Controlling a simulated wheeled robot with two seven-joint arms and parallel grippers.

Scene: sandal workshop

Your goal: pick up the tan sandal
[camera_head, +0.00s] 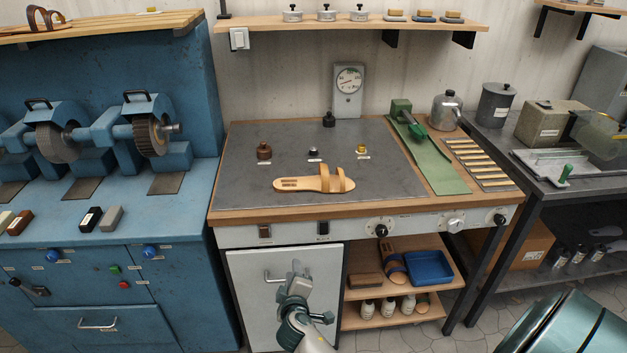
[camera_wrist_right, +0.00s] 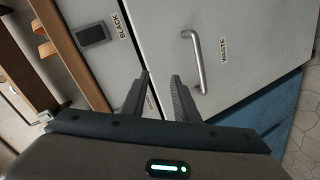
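The tan sandal (camera_head: 316,182) lies flat on the grey top of the workbench (camera_head: 240,160), near its front edge, with its straps at the right end. My right gripper (camera_head: 298,268) is in front of the bench's white cabinet door, below the bench top and well apart from the sandal. In the right wrist view the fingers of the right gripper (camera_wrist_right: 161,78) stand apart with nothing between them. The sandal is not seen in that view. My left gripper is not in view.
Small knobs, brown (camera_head: 264,150) and brass (camera_head: 361,150), stand behind the sandal. A green mat (camera_head: 430,160) lies to its right. The bench's front panel has switches and dials. A handle (camera_wrist_right: 194,60) sticks out from the door marked WASTE. A blue tray (camera_head: 429,267) sits on the lower shelf.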

